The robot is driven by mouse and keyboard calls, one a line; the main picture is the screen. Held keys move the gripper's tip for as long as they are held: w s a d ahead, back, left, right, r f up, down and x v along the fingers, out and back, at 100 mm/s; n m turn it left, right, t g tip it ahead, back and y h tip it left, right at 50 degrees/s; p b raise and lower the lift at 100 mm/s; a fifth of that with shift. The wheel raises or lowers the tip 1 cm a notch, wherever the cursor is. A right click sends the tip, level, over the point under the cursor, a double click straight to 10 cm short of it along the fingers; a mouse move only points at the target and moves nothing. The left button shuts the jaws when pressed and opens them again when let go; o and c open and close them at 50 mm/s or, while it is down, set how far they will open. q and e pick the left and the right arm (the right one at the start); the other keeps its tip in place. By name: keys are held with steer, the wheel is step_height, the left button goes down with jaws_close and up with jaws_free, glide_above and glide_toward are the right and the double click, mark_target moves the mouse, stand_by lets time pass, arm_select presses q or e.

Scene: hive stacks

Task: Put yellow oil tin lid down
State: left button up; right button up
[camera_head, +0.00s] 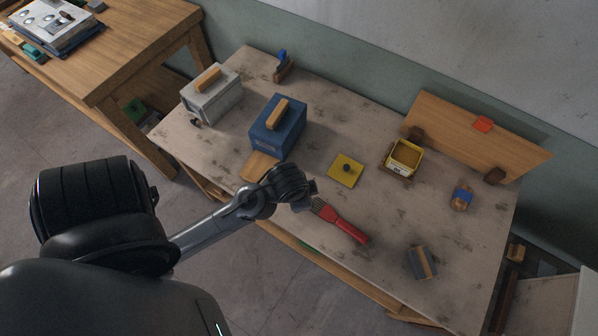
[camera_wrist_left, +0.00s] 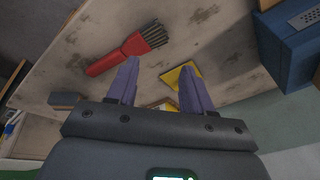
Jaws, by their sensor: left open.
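The yellow oil tin (camera_head: 403,160) stands uncovered to the right of the lid, with a yellowish inside. My left gripper (camera_head: 308,190) is just left of the lid in the head view, apart from it. In the left wrist view, its two purple fingers (camera_wrist_left: 158,84) are spread with nothing between them. My right gripper is not in view.
A red-handled brush (camera_head: 346,226) lies close to the left gripper. A blue box (camera_head: 277,130) and a white box (camera_head: 211,96) stand at the left. A wooden board (camera_head: 470,135) stands behind the tin. A grey-and-wood block (camera_head: 420,263) lies near the front, with bare tabletop around it.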

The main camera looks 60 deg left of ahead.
arm_select(q)
steer(key=s+d+r+n+h, duration=0.1)
steer(key=s+d, duration=0.4)
steer(key=shift+d+r+n, duration=0.2)
steer(key=shift+r+n, duration=0.1)
steer(key=shift+r, duration=0.1)
